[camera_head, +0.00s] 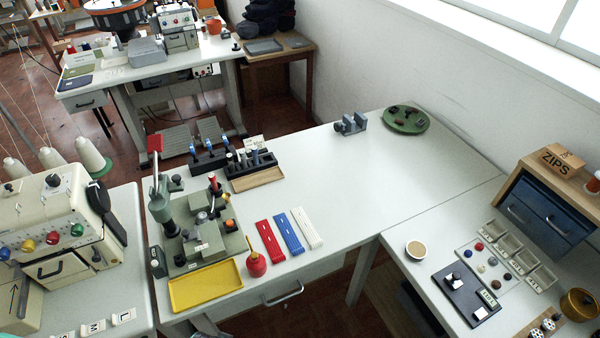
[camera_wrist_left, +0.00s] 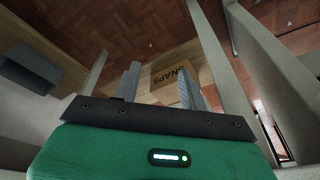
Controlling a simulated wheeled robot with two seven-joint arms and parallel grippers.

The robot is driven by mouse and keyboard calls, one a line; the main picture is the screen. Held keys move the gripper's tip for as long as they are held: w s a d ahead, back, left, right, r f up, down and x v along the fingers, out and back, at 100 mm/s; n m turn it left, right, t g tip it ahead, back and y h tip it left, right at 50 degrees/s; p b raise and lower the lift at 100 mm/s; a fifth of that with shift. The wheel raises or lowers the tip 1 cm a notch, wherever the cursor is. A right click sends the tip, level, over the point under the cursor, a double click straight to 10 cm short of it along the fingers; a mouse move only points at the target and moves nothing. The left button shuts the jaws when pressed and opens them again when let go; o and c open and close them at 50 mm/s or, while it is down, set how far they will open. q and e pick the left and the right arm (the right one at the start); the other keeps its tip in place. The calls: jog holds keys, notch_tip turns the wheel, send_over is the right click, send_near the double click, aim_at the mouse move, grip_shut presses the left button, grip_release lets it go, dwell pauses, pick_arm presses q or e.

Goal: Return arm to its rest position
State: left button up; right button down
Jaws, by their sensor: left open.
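My left gripper (camera_wrist_left: 158,72) shows only in the left wrist view. Its two grey fingers stand apart with nothing between them, in front of a dark bar and a green body. Beyond the fingers is a brown box marked SNAPS (camera_wrist_left: 172,76) on a wooden surface, partly hidden by the right finger; the gripper is not touching it as far as I can see. Neither of my arms shows in the head view, and my right gripper is in no view.
The white table (camera_head: 330,190) has a clear middle. A green press (camera_head: 165,205), yellow tray (camera_head: 205,287), and red (camera_head: 270,240), blue (camera_head: 288,235) and white (camera_head: 306,228) strips stand at its left. A pale post (camera_wrist_left: 212,50) rises close beside my left gripper.

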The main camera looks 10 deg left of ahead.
pick_arm(q)
jog(key=s+a+f, duration=0.2)
jog(key=s+f, duration=0.8)
jog(key=f, duration=0.4)
jog(key=s+a+f+g, duration=0.1)
jog(key=s+f, duration=1)
jog(key=f, duration=0.3)
jog(key=shift+s+a+f+g, duration=0.15)
jog(key=shift+s+a+g, duration=0.15)
jog(key=shift+a, duration=0.1)
